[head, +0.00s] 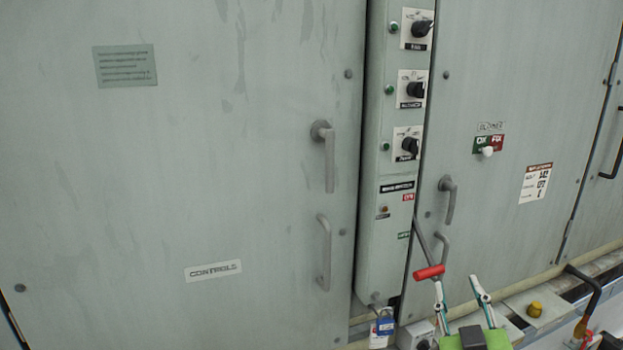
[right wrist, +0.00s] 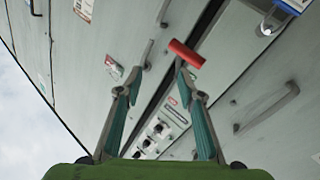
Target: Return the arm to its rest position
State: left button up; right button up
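My right gripper (head: 457,284) is in the lower right of the head view, with a green body and two teal-and-grey fingers spread apart. It is open, and nothing is between the fingers. The right wrist view also shows the open fingers (right wrist: 158,70). A lever with a red grip (head: 430,272) is just beside one fingertip. In the right wrist view the red grip (right wrist: 186,54) is at the tip of the right-hand finger. I cannot tell whether they touch. My left gripper is not in view.
A grey cabinet door (head: 170,180) with handles fills the left. A narrow control column (head: 392,200) carries three rotary switches, with a blue padlock (head: 385,326) below. Another door handle (head: 448,200) is right of it. A ledge (head: 545,300) with a yellow knob (head: 534,308) lies beside my gripper.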

jog(key=s+a+f+g+y, duration=0.1)
jog(key=s+f+g, duration=0.3)
jog(key=s+f, duration=0.5)
jog(key=s+a+f+g+y, duration=0.1)
jog(key=s+f+g, duration=0.35)
jog(key=f, duration=0.85)
jog(key=s+a+f+g+y, duration=0.1)
jog(key=s+a+f+g, duration=0.15)
jog(key=s+f, duration=0.4)
jog(key=s+a+f+g+y, duration=0.1)
jog(key=s+a+f+g, duration=0.2)
jog(key=s, duration=0.7)
notch_tip(320, 180, down, 26)
jog(key=s+d+g, duration=0.1)
jog(key=g, duration=0.1)
jog(key=s+d+f+g, duration=0.1)
jog(key=s+d+f, duration=0.2)
jog(key=s+f, duration=1.3)
jog(key=shift+s, duration=0.6)
jog(key=shift+o, duration=0.2)
jog(key=shift+d+f, duration=0.1)
